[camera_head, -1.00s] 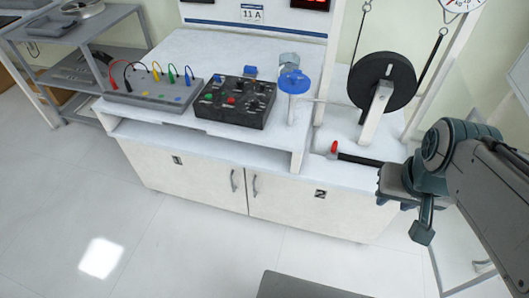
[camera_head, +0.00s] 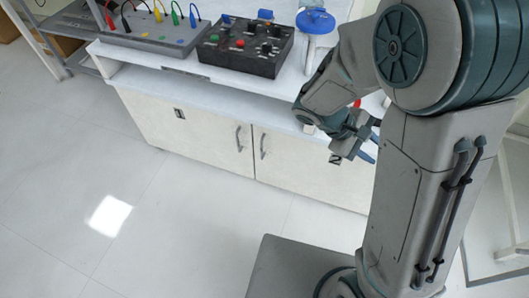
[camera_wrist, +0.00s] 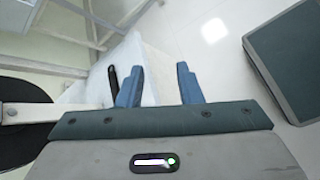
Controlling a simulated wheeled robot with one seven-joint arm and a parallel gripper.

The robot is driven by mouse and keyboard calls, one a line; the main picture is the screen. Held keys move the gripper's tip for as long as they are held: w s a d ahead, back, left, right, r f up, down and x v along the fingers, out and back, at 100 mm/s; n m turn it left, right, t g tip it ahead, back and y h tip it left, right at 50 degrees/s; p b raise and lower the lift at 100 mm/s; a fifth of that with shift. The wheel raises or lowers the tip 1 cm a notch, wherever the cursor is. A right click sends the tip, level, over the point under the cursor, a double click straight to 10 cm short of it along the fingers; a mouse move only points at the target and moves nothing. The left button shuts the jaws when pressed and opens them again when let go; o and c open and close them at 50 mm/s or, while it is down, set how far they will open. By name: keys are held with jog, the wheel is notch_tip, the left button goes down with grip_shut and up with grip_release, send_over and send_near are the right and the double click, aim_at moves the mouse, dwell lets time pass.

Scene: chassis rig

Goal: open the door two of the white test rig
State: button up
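Door two (camera_head: 300,170) is the right-hand white panel under the white test rig's worktop. It carries a black "2" label (camera_head: 335,158), partly covered by my gripper, and looks shut. Its curved grey handle (camera_head: 263,147) is upright near the door's left edge. My gripper (camera_head: 369,140) is in front of the upper right part of door two, right of the handle and apart from it. In the wrist view my gripper (camera_wrist: 160,82) has its two blue fingers spread, with nothing held between them. My arm hides the right part of the rig.
Door one (camera_head: 195,135), with its own handle (camera_head: 239,138), is left of door two. A black control box (camera_head: 246,46) and a blue handwheel (camera_head: 316,21) are on top. A black disc (camera_wrist: 25,125) and dark bar (camera_wrist: 112,85) are near my gripper.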

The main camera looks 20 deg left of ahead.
jog(key=w+a+f+n+t+b, duration=0.4)
jog(key=a+f+n+t, duration=0.3)
jog(key=f, duration=0.3)
jog(key=w+a+f+n+t+b, duration=0.4)
jog(key=a+f+n+t+b, duration=0.15)
jog(key=a+f, duration=0.4)
jog(key=s+a+f+n+t+y+b, duration=0.25)
jog(key=a+f+n+y, duration=0.4)
jog(key=f, duration=0.35)
jog(key=s+a+f+n+t+y+b, duration=0.1)
jog(key=s+a+f+n+y+b, duration=0.15)
jog(key=a+f+n+y, duration=0.5)
jog(key=w+a+f+h+b, duration=0.1)
jog(key=w+a+b, duration=0.1)
jog(key=w, duration=1.1)
jog(key=shift+f+h+b, duration=0.15)
jog(key=shift+h+b, duration=0.15)
jog(key=shift+b, duration=0.1)
jog(key=shift+a+m, duration=0.1)
jog(key=shift+m, duration=0.15)
grip_shut()
